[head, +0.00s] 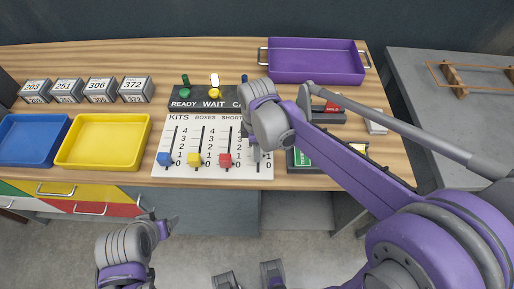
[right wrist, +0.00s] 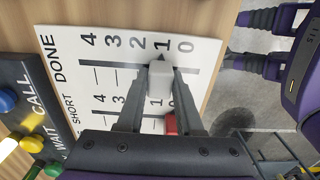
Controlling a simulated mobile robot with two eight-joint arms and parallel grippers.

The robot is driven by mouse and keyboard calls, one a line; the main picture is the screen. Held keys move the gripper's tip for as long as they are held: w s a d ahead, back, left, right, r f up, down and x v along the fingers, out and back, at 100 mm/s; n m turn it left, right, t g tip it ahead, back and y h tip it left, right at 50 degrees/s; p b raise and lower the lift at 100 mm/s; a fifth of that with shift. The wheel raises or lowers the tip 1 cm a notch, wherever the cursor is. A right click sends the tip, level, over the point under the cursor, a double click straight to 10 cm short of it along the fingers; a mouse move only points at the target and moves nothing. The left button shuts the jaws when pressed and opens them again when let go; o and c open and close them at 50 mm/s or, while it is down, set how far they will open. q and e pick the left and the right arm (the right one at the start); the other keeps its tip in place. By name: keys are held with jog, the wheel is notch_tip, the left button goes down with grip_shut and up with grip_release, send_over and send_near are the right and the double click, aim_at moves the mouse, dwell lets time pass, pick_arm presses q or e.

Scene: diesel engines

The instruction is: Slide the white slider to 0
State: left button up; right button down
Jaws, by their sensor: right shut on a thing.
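The white board (head: 190,140) carries several vertical slider tracks with numbers. The white slider (right wrist: 160,77) is on the DONE track; in the right wrist view its pointed tip is beside the 1, one mark from the 0. My right gripper (right wrist: 158,72) is shut on it, one finger on each side. In the head view my right gripper (head: 252,143) hides most of that track. My left gripper (head: 166,224) is low, in front of the drawers, away from the board; its opening is unclear.
Blue (head: 164,159), yellow (head: 193,160) and red (head: 225,160) sliders sit low on the neighbouring tracks. The red one (right wrist: 171,124) is close to my right fingers. A purple tray (head: 315,60) is behind; a yellow tray (head: 103,141) is left.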

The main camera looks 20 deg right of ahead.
aim_at(257, 166)
jog(key=s, duration=0.1)
jog(key=s+a, duration=0.1)
jog(key=s, duration=0.1)
jog(key=shift+s, duration=0.1)
jog(key=c, duration=0.8)
grip_release()
jog(key=shift+c, duration=0.2)
jog(key=shift+o, duration=1.4)
jog(key=shift+s, duration=0.15)
notch_tip(257, 166, up, 11)
jog(key=p, duration=0.1)
